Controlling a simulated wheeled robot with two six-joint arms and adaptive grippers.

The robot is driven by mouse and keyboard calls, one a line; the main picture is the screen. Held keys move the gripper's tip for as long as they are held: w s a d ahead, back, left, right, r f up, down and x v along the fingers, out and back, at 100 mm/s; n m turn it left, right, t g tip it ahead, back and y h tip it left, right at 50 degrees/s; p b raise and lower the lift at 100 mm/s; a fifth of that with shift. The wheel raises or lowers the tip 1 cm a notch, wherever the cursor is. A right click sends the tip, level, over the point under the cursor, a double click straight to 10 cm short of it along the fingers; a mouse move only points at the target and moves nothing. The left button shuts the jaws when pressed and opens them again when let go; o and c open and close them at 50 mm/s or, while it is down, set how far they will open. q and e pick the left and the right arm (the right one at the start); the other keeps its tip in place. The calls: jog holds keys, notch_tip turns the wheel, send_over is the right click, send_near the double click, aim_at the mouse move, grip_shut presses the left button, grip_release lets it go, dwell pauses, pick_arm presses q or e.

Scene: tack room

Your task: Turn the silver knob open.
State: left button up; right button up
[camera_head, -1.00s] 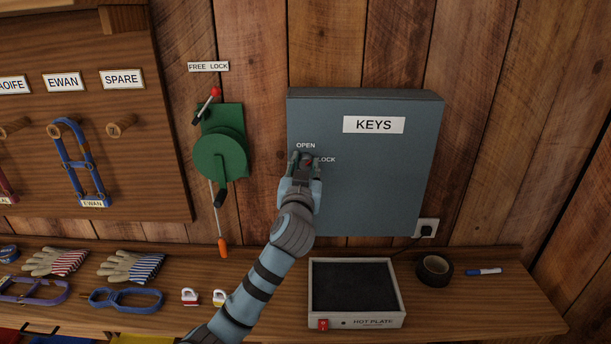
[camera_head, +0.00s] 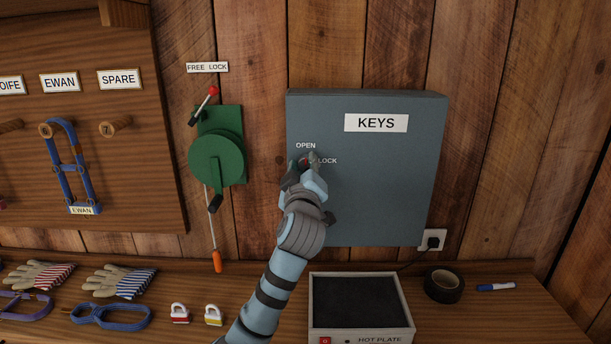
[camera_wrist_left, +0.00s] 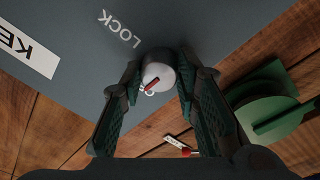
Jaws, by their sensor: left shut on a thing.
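The grey key box (camera_head: 385,195) hangs on the plank wall, with a KEYS label and OPEN and LOCK marks. The silver knob (camera_wrist_left: 158,76) is on its front and has a red pointer line. In the left wrist view the line slants to the lower left, where a partly hidden white label shows. My left gripper (camera_head: 304,164) is shut on the knob, one finger on each side; it also shows in the left wrist view (camera_wrist_left: 160,84). In the head view the gripper mostly hides the knob. My right gripper is not in view.
A green crank lock (camera_head: 217,158) is mounted left of the box. Below, the shelf holds a hot plate (camera_head: 318,300), black tape (camera_head: 444,285), a blue marker (camera_head: 496,287), two small padlocks (camera_head: 180,313) and gloves (camera_head: 118,281). A plug (camera_head: 433,240) sits in a wall socket.

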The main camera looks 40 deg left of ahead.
pick_arm(q)
jog(key=shift+n, duration=0.4)
jog(key=o, duration=1.2)
jog(key=shift+c, duration=0.2)
jog(key=v, duration=1.2)
jog(key=shift+w+f, duration=0.1)
jog(key=shift+w, duration=0.05)
